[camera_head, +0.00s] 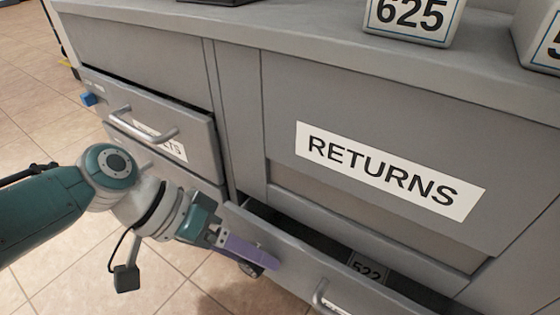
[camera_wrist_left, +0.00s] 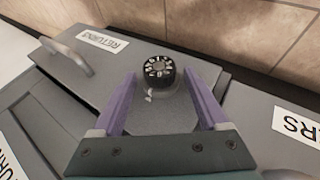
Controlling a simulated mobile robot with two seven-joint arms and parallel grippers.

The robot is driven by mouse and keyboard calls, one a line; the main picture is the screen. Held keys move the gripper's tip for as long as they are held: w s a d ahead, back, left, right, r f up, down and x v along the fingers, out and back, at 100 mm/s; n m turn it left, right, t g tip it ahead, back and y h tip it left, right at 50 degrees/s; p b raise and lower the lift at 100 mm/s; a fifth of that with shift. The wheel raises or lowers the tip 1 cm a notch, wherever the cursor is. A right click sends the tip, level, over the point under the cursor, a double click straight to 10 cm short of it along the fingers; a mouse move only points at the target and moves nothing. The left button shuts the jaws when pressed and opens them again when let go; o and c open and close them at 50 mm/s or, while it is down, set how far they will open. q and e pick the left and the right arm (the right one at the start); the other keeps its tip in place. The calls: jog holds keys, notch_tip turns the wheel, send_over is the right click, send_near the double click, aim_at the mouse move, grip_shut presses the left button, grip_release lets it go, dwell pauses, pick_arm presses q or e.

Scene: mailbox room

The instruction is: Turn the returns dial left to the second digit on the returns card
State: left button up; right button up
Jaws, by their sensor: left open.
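The returns dial (camera_wrist_left: 158,72) is a round black knob with white digits around its face, on a grey drawer front in the left wrist view. The digits are too small to read surely. In the head view only a dark part of it (camera_head: 250,269) shows below my gripper. My left gripper (camera_head: 262,255) has purple fingers, open; in the left wrist view they (camera_wrist_left: 160,80) stand on either side of the dial, with gaps visible. A dark card (camera_head: 367,267) reading 522 lies in the open drawer under the RETURNS panel. My right gripper is not in view.
The returns drawer (camera_head: 290,262) is pulled out, with a metal handle (camera_head: 322,298). Another drawer (camera_head: 195,135) with a handle and partly hidden label is at the left. A white 625 block (camera_head: 412,18) stands on the countertop. Tiled floor (camera_head: 60,270) is open at lower left.

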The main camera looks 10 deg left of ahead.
pick_arm(q)
jog(key=p+v, duration=0.7)
jog(key=v, duration=0.3)
jog(key=shift+f, duration=0.15)
jog(key=s+a+p, duration=0.4)
jog(key=s, duration=0.7)
jog(key=shift+p, duration=0.4)
jog(key=shift+s, duration=0.15)
